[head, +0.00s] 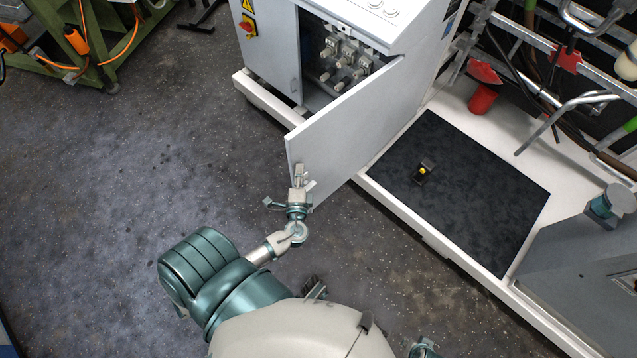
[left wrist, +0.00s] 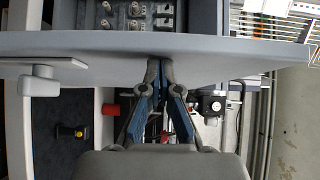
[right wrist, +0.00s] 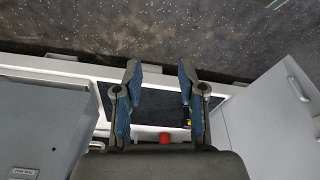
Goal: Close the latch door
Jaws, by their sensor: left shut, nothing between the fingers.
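The grey latch door (head: 345,125) of the cabinet (head: 270,45) stands wide open in the head view, swung out toward me. The door also crosses the left wrist view (left wrist: 230,52) as a pale band with a handle-like latch (left wrist: 52,74) at its left. My left gripper (head: 299,172) is at the door's near free edge. In the left wrist view its fingertips (left wrist: 161,62) are together and empty, close against the door; whether they touch is unclear. My right gripper (right wrist: 158,68) is open and empty in the right wrist view. Its fingers do not show clearly in the head view.
Pegs and connectors (head: 342,65) show inside the cabinet. A black mat (head: 470,190) with a small yellow-topped black item (head: 424,173) lies right of the door on a white platform (head: 425,228). A red cup (head: 483,98) stands behind it. The floor (head: 120,190) left of the door is clear.

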